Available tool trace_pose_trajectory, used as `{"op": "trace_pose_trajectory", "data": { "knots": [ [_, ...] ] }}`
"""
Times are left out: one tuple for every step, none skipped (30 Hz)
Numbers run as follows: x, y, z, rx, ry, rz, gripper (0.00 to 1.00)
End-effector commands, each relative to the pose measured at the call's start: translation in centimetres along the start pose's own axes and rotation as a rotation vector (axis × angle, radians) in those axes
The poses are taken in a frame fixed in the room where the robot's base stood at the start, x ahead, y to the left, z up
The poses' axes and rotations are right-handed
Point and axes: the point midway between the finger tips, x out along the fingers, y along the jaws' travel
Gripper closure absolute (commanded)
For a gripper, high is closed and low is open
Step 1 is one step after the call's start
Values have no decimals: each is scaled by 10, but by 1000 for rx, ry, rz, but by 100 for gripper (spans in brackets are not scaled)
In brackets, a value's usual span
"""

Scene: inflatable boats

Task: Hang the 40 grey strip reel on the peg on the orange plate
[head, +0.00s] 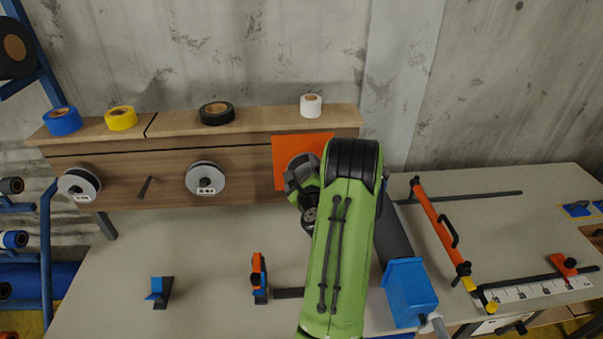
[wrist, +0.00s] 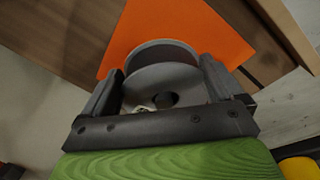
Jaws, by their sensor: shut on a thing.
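The orange plate (head: 283,149) is on the front of the wooden shelf board, and it also shows in the wrist view (wrist: 135,32). My gripper (head: 300,178) is in front of this plate. In the wrist view my gripper (wrist: 163,88) is shut on a grey reel (wrist: 150,82), with one finger at each side. The reel's hole faces the camera, and a pale label with unreadable marks sits beside it. The reel is right by the plate; I cannot tell whether it touches it. The plate's peg is hidden.
Two similar reels (head: 80,184) (head: 205,178) hang on the board, with a bare peg (head: 145,188) between them. Tape rolls (head: 216,113) stand on the ledge above. A blue block (head: 408,292) and an orange bar tool (head: 440,228) are on the bench right of my arm.

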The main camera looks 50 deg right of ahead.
Motion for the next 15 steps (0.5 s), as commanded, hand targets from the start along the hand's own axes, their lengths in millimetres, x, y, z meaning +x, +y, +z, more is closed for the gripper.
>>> {"op": "trace_pose_trajectory", "data": {
  "knots": [
    [0,0,0,0,-1,-1,51],
    [0,0,0,0,0,-1,51],
    [0,0,0,0,0,-1,51],
    [0,0,0,0,0,-1,51],
    [0,0,0,0,0,-1,5],
    [0,0,0,0,0,-1,0],
    [0,0,0,0,0,-1,0],
    [0,0,0,0,0,-1,0],
    [0,0,0,0,0,-1,0],
    [0,0,0,0,0,-1,0],
    [0,0,0,0,1,1,0],
    [0,0,-1,0,1,1,0],
    [-1,0,-1,0,1,1,0],
    [-2,0,-1,-1,1,0,0],
    [-4,1,-2,-1,1,-1,0]
  ]
}}
